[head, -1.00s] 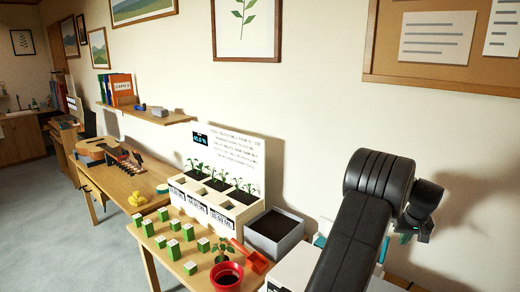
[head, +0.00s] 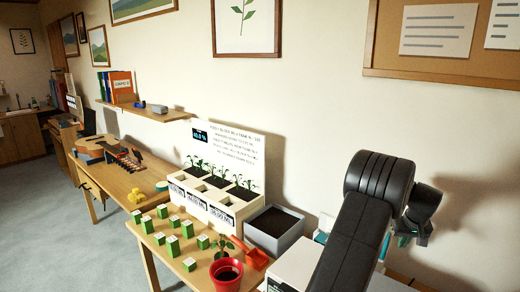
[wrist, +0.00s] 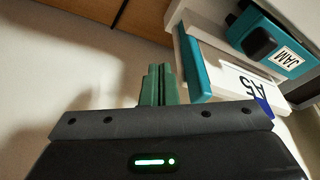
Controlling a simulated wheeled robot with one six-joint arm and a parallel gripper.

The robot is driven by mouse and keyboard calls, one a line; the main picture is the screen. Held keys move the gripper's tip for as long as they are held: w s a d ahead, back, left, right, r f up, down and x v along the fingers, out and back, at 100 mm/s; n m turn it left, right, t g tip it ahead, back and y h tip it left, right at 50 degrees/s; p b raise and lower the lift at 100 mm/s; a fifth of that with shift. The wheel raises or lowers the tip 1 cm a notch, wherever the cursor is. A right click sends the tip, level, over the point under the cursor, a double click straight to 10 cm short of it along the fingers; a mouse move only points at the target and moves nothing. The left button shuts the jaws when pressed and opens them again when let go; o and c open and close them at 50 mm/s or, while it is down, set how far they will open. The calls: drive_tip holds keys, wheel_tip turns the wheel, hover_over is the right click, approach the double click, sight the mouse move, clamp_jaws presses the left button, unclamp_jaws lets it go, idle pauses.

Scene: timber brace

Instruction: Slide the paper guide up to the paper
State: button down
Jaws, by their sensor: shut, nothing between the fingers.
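My gripper (wrist: 159,86) shows in the wrist view with its two green fingers together and nothing between them. To the right of the fingertips is a white machine part with a teal upright bar (wrist: 197,62), which may be the paper guide. A pale surface marked A5 (wrist: 250,84) lies beside it. The fingers are left of the bar and look apart from it. In the head view my gripper (head: 404,240) is partly behind my arm, near the white machine (head: 292,266). I cannot make out the paper stack for certain.
A teal block marked JAM (wrist: 277,45) stands on the machine in the wrist view. In the head view a grey box of soil (head: 275,230), a red pot (head: 226,274) and several green-and-white cartons (head: 173,246) crowd the table to the left. The wall is close behind.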

drive_tip(key=shift+w+a, duration=0.1)
drive_tip(key=shift+a, duration=0.05)
drive_tip(key=shift+w+a, duration=1.1)
drive_tip(key=shift+a, duration=0.25)
drive_tip(key=shift+w+a, duration=1)
drive_tip(key=shift+a, duration=0.15)
drive_tip(key=shift+s+d, duration=0.15)
drive_tip(key=shift+d, duration=0.05)
drive_tip(key=shift+s+d, duration=0.55)
drive_tip(key=shift+d, duration=0.05)
drive_tip(key=shift+r+p, duration=3.15)
drive_tip(key=shift+r, duration=1.9)
drive_tip(key=shift+f, duration=0.15)
